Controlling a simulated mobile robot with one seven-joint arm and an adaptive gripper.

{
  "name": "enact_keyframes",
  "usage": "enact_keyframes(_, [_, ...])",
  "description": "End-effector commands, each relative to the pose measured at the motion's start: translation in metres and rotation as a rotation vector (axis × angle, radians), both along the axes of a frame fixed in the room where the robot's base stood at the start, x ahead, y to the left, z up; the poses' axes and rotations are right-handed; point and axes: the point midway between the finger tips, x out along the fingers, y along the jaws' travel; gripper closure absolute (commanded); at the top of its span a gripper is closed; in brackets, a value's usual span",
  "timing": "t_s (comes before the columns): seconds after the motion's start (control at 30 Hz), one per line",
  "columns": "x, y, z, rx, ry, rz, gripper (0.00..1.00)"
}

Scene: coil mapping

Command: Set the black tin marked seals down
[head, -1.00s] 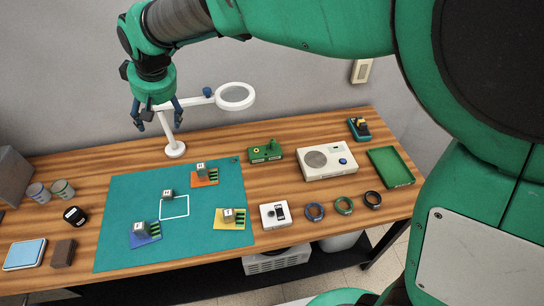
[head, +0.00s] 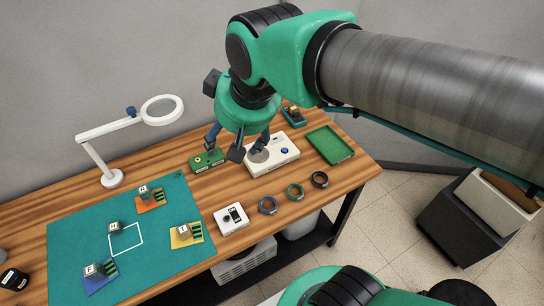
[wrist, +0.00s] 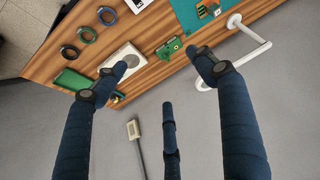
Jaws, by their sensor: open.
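A black tin (head: 14,280) with a pale label sits on the wooden table at the left edge of the head view, partly cut off. Its lettering is too small to read. My gripper (head: 236,147) is far from it, above the back right part of the table, over the white box with a round grille (head: 284,159). Its fingers are spread and nothing is between them. In the wrist view my gripper (wrist: 165,75) also shows open and empty, and the tin is not seen there.
The teal mat (head: 70,222) carries small grey cubes on coloured cards. A white magnifier lamp (head: 113,178) stands behind it. A green tray (head: 330,146), several coil rings and a white meter (head: 231,219) are at the right. Bare wood lies around the rings.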

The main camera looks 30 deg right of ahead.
Motion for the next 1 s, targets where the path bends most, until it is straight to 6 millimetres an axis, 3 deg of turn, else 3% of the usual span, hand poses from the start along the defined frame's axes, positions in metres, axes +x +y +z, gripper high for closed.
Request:
enact_keyframes(0.03, [-0.015,-0.012,-0.003,0.000,-0.006,-0.027,0.29])
enact_keyframes(0.2, [-0.054,-0.037,-0.015,0.001,-0.013,-0.095,0.29])
enact_keyframes(0.4, [-0.079,-0.050,-0.026,0.002,-0.017,-0.139,0.29])
enact_keyframes(1.0, [-0.083,-0.052,-0.028,0.002,-0.016,-0.146,0.29])
